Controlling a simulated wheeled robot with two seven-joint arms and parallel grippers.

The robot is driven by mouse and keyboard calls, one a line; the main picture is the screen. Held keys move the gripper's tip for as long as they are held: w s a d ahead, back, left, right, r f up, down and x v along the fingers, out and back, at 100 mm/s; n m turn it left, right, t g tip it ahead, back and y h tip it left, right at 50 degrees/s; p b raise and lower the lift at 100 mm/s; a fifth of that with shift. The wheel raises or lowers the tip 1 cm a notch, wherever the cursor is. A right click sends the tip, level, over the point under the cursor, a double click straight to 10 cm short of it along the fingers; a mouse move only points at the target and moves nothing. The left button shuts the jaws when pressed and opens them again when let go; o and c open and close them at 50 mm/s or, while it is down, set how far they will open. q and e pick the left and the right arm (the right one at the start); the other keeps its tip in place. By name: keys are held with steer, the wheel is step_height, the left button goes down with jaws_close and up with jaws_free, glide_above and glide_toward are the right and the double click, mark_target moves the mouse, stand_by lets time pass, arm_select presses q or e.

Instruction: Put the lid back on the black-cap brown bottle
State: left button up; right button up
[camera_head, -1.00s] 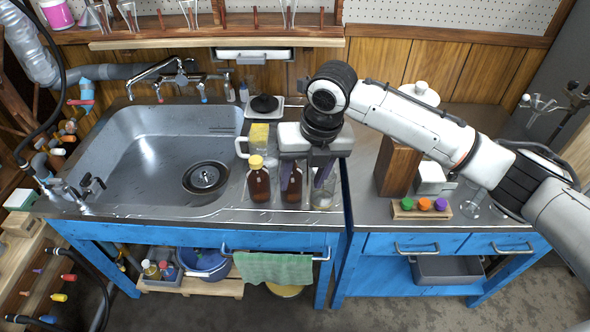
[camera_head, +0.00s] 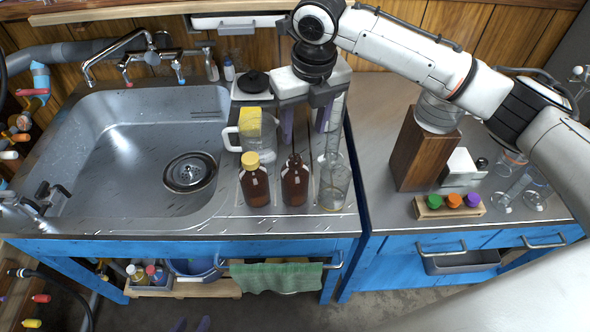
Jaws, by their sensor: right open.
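In the head view, a brown bottle with no lid on its neck (camera_head: 295,184) stands upright at the counter's front, beside a brown bottle with a yellow cap (camera_head: 254,184). My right gripper (camera_head: 304,135) is open and empty, behind and above the bare-necked bottle, with its purple fingers apart. A dark round piece (camera_head: 254,81) sits on a white base behind the jug; I cannot tell whether it is the lid. A small black object (camera_head: 481,163) is by a white box at right. My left gripper (camera_head: 190,325) shows only two separated purple fingertips at the bottom edge.
A glass beaker (camera_head: 334,187) stands just right of the bottles, with a tall glass cylinder behind it. A clear jug with a yellow sponge (camera_head: 250,128) stands behind. The sink (camera_head: 105,175) is left; a wooden block (camera_head: 424,155) and a coloured-stopper rack (camera_head: 450,208) are right.

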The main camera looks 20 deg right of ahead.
step_height(320, 180, down, 3)
steer(key=shift+r+b, duration=0.1)
steer(key=shift+b, duration=0.85)
steer(key=shift+w, duration=0.1)
steer(key=f, duration=0.5)
steer(key=shift+w, duration=0.35)
steer(key=shift+f, duration=0.1)
steer(key=f, duration=0.3)
steer(key=w+f+b, duration=0.1)
steer(key=f, duration=0.1)
steer(key=shift+a, duration=0.25)
